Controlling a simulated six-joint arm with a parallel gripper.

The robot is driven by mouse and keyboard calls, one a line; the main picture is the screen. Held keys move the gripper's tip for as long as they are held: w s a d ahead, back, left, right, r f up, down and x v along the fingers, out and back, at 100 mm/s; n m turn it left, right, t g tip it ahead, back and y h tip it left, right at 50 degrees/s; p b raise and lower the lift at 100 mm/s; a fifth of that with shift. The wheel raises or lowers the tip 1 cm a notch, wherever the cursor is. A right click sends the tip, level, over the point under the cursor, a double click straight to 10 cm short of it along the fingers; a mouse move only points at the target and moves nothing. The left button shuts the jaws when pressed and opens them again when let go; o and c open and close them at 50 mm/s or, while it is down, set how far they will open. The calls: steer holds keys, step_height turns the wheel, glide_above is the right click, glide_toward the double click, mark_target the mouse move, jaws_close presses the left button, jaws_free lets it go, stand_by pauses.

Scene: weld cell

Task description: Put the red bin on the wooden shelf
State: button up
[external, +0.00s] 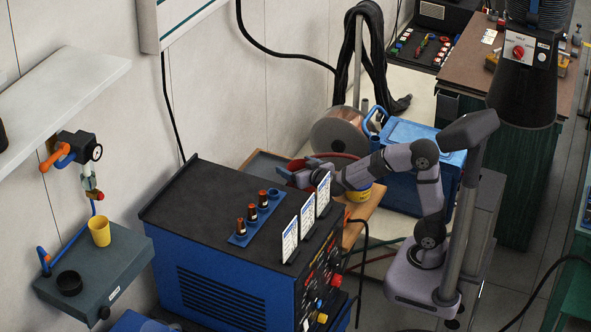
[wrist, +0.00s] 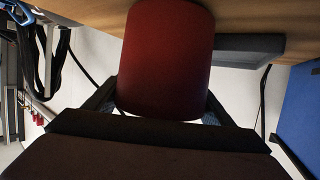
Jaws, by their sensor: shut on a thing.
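The red bin (wrist: 165,60) fills the middle of the wrist view, between the two dark fingers of my gripper (wrist: 160,110), which is shut on it. In the external view the bin (external: 298,180) shows only as small red patches around my gripper (external: 312,176), behind the blue welding machine. The wooden shelf (external: 368,208) is partly hidden by my arm and the machine. Its wood surface also shows along the top of the wrist view (wrist: 255,18), close to the bin. I cannot tell whether the bin touches the wood.
The blue welding machine (external: 215,270) stands in front, with upright cards (external: 307,218) and small bottles on top. A grey ledge (wrist: 225,55) shows beside the bin.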

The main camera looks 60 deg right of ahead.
steer(key=shift+b, duration=0.35)
steer(key=o, duration=1.5)
steer(key=shift+f, duration=0.1)
steer(key=shift+c, duration=0.2)
steer(key=shift+r+p, duration=0.2)
steer(key=shift+p, duration=0.15)
steer(key=shift+v, duration=2.8)
